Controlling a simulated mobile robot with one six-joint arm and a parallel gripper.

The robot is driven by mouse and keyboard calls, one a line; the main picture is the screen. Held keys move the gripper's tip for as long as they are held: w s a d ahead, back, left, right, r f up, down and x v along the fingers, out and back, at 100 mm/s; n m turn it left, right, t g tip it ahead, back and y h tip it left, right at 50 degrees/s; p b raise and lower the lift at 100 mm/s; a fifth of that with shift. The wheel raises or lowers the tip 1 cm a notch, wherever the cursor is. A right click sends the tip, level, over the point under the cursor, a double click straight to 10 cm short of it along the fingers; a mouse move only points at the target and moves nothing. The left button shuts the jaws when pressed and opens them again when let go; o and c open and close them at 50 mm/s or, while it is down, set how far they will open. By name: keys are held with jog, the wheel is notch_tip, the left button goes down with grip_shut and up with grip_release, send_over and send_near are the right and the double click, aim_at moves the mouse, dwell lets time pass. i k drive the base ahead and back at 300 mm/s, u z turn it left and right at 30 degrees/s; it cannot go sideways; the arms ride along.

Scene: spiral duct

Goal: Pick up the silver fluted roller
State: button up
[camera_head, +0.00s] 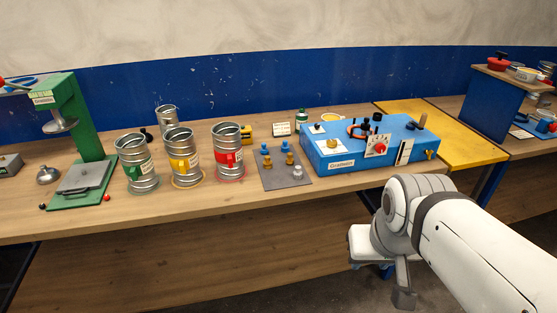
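A small silver piece (297,172), which looks like the silver fluted roller, stands at the front right corner of a grey plate (272,182) on the wooden bench. Its fluting is too small to make out. Brass rollers (289,158) and blue rollers (283,145) stand behind and to the left of it on the same plate. My gripper (386,274) is at the lower right, in front of the bench edge and well apart from the silver piece. My arm partly hides it, and I cannot tell how its fingers stand.
Ribbed metal cans with green (136,168), yellow (180,160) and red (229,155) handles stand left of the plate. A blue box (340,160) with knobs stands just right of it. A green press (82,125) is at far left. The bench front strip is clear.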

aim_at(297, 173)
jog(key=u, duration=0.95)
jog(key=i, duration=1)
